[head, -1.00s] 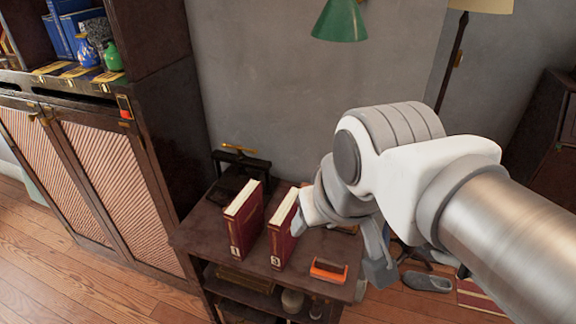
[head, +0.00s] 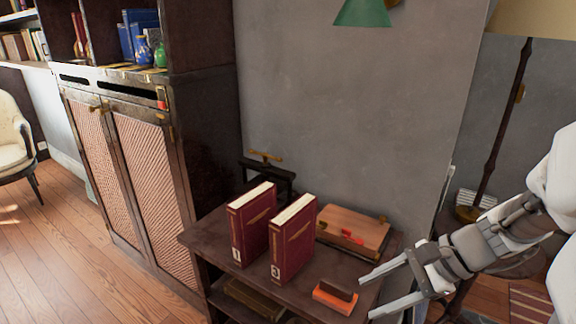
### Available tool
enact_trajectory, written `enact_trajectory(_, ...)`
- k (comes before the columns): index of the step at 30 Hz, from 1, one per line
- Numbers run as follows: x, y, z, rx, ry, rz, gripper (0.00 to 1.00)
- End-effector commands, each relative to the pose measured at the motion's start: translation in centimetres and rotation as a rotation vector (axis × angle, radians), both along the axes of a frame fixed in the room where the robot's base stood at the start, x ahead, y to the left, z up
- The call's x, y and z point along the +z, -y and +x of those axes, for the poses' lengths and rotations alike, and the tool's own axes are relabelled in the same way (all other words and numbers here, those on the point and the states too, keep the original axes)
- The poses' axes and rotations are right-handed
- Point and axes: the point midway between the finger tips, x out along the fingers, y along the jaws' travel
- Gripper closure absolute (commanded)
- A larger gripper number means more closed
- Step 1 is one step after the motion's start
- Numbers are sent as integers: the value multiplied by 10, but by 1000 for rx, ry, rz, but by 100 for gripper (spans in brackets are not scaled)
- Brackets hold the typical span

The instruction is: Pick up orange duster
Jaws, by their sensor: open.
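The orange duster (head: 335,299), with a dark brown block on top, lies near the front right edge of the dark wooden table (head: 213,238). My gripper (head: 366,299) reaches in from the right with its two fingers apart. It is open and empty. Its fingertips point left, close to the right side of the duster in the picture. I cannot tell how high the fingers are above the table top.
Two upright red books (head: 250,222) and (head: 293,240) stand left of and behind the duster. A wooden box (head: 352,230) and a black press (head: 266,172) are at the back. A dark cabinet (head: 150,170) stands left. A lamp pole (head: 503,120) is at right.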

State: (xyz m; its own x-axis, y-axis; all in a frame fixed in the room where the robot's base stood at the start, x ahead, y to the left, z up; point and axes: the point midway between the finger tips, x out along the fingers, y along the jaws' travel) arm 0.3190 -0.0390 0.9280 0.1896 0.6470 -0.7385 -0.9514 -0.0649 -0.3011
Motion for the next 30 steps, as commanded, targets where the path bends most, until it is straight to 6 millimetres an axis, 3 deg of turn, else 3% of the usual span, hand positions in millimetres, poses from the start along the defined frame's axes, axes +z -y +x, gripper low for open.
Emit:
enact_trajectory(6,-31,52,27,-386,-135,283,40)
enact_trajectory(14,-51,89,40,-608,-186,448,40)
enact_trajectory(19,-64,78,50,-624,-191,463,40)
enact_trajectory(30,-102,22,90,-620,-189,460,40)
